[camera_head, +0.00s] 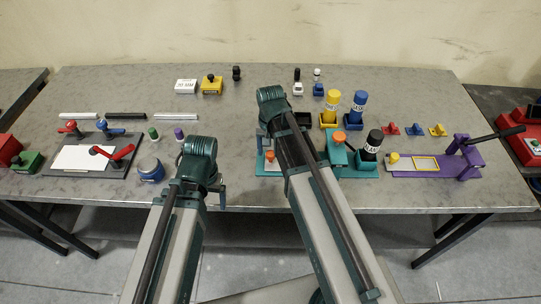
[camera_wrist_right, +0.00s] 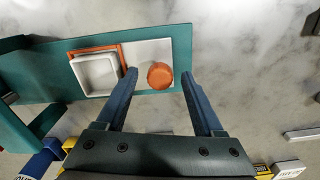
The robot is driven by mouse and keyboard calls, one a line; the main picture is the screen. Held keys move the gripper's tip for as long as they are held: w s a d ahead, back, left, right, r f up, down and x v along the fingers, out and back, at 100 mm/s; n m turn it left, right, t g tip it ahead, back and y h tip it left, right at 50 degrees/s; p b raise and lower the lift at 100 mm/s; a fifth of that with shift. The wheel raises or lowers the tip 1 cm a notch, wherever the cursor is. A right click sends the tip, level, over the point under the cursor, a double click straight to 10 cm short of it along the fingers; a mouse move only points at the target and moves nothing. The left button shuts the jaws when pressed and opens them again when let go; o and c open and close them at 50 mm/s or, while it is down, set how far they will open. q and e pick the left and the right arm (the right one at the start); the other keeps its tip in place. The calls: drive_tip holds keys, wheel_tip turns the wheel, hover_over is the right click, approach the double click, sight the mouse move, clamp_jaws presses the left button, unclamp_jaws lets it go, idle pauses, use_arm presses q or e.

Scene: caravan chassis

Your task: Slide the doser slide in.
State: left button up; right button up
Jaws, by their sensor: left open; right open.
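The doser is a teal station (camera_head: 338,155) right of my right arm, with an orange knob on top. In the right wrist view its teal base plate (camera_wrist_right: 180,45) carries the pale doser slide (camera_wrist_right: 147,50) with a round orange knob (camera_wrist_right: 160,76). An orange-rimmed white square tray (camera_wrist_right: 96,74) lies left of the knob. My right gripper (camera_wrist_right: 160,72) is open, its fingertips on either side of the knob; contact cannot be told. In the head view my right arm hides much of the plate. My left gripper (camera_head: 221,194) is open, mostly hidden by its wrist, near the table's front edge.
Yellow (camera_head: 331,108), blue (camera_head: 357,106) and black (camera_head: 372,143) labelled bottles stand by the doser. The table's middle back is fairly clear.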

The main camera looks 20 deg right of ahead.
drive_tip(key=shift+c, duration=0.2)
clamp_jaws()
idle(1.1)
drive_tip(key=shift+d, duration=0.1)
